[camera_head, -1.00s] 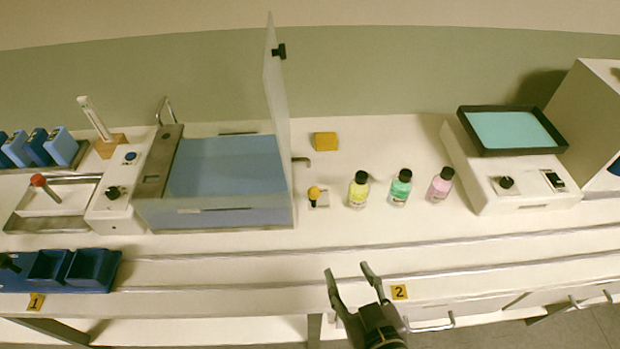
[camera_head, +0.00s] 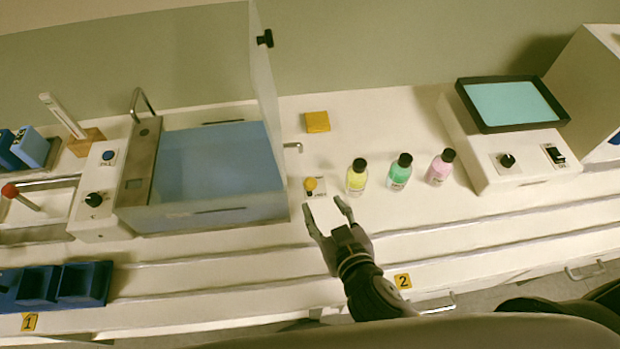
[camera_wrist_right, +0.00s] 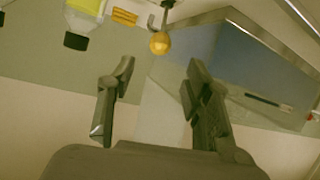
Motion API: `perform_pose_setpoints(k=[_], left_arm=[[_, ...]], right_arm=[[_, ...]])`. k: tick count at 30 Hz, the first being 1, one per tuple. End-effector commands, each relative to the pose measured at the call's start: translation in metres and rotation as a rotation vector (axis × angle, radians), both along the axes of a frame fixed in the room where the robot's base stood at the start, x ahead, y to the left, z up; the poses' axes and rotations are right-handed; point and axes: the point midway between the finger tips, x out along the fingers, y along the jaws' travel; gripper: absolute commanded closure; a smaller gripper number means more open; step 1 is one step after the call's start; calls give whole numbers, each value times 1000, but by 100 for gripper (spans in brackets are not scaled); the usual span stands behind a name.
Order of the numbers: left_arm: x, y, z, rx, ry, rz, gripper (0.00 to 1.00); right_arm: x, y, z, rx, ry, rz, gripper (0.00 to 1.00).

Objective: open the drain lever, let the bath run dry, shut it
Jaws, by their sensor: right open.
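The bath (camera_head: 138,190) is a clear-walled tank full of blue water, with its clear lid standing upright. The drain lever (camera_head: 310,184), a yellow ball on a dark stem, stands on a small labelled plate right of the bath. It also shows in the right wrist view (camera_wrist_right: 160,43), beyond the fingertips. A short drain spout (camera_head: 293,146) juts from the bath's right side. My right gripper (camera_head: 324,206) is open and empty, just in front of the lever and apart from it. In the wrist view the gripper (camera_wrist_right: 160,78) has its fingers spread. My left gripper is out of view.
Yellow, green and pink bottles (camera_head: 356,178) stand in a row just right of the lever. A device with a teal-topped tray (camera_head: 512,102) is further right. Blue bins (camera_head: 85,283) sit front left.

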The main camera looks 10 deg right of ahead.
Motion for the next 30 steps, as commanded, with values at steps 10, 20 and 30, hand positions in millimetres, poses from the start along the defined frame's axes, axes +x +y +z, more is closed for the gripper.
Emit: perform_pose_setpoints(k=[10,20,30], left_arm=[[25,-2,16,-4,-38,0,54],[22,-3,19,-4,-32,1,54],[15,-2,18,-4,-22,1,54]], right_arm=[[65,12,-25,-2,-1,0,54],[95,19,-40,-1,1,0,54],[97,19,-41,0,1,1,55]])
